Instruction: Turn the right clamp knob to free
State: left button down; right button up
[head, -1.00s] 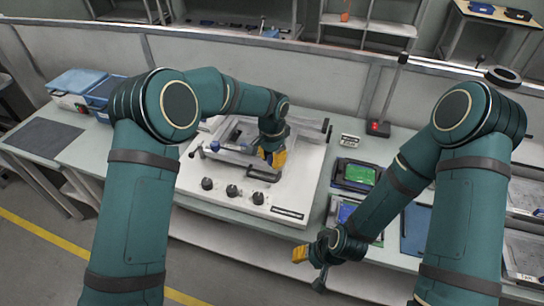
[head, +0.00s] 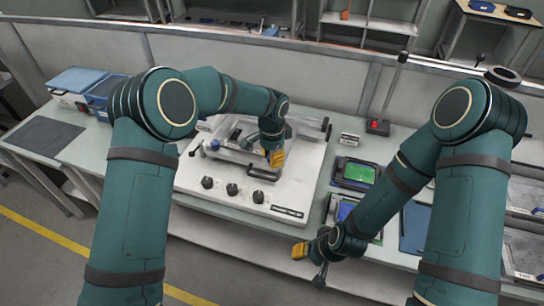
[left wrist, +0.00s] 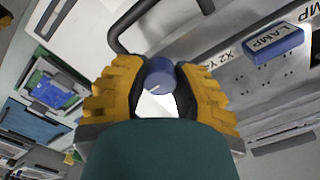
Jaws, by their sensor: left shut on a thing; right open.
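The right clamp knob (left wrist: 160,74) is a blue cylinder with a pale line on its face. In the left wrist view it sits between the two yellow fingers of my left gripper (left wrist: 158,88), which is shut on it. In the head view my left gripper (head: 275,157) is over the right part of the white fixture (head: 305,170) and hides this knob. My right gripper (head: 300,250) is open and empty, in front of the bench edge.
A black handle (head: 264,173) is just below my left gripper. Right of the fixture are a green-screened device (head: 358,173), a red button box (head: 377,127) and a small labelled block (head: 349,139).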

pick_arm(q)
jog(key=c, duration=0.7)
grip_release()
jog(key=shift+r, duration=0.1)
notch_tip(320, 180, up, 12)
jog(key=shift+f, duration=0.1)
